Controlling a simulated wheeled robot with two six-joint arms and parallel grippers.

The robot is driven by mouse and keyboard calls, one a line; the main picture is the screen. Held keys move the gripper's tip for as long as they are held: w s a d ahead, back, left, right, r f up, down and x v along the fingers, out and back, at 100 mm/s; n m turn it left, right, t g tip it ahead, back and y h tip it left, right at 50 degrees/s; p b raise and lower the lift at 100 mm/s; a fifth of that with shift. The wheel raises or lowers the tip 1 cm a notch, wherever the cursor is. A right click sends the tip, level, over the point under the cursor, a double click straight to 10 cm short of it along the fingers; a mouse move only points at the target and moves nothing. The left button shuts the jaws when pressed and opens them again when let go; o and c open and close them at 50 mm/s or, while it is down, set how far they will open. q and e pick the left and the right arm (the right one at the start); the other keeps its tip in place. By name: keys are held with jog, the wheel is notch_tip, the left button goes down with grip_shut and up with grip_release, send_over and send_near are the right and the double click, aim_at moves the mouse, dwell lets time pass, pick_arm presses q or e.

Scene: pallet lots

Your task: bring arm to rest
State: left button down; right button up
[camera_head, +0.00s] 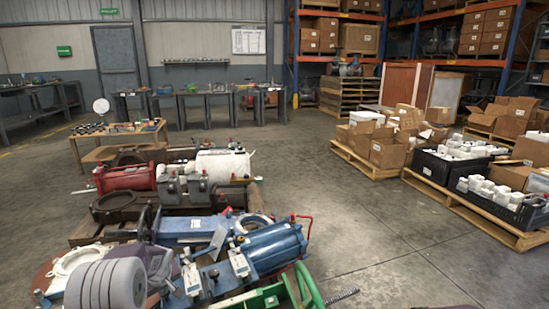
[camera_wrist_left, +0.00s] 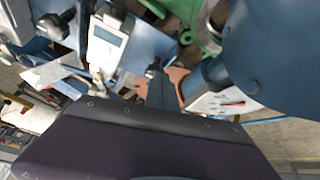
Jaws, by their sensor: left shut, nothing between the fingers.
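My left arm comes in at the bottom left of the head view, its grey ridged link low in the corner. My left gripper (camera_head: 174,282) is beside the blue machinery there, partly lost among the parts. In the left wrist view its dark body fills the bottom and the narrow fingers (camera_wrist_left: 155,84) are together with nothing between them. A blue cylinder (camera_head: 275,246) lies to its right; it also shows in the left wrist view (camera_wrist_left: 272,50). A white tagged device (camera_wrist_left: 107,40) is just left of the fingers. My right gripper is not in view.
A green ring-shaped part (camera_head: 307,291) and a red cylinder (camera_head: 126,177) lie among the crowded machinery. Loaded pallets with cartons (camera_head: 388,152) and black crates (camera_head: 447,168) stand at the right. The concrete floor (camera_head: 350,225) between is clear. Workbenches line the back wall.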

pick_arm(q)
notch_tip(320, 180, up, 2)
jog(key=shift+a+r+p, duration=0.1)
jog(key=shift+r+p, duration=0.15)
jog(key=shift+p, duration=0.35)
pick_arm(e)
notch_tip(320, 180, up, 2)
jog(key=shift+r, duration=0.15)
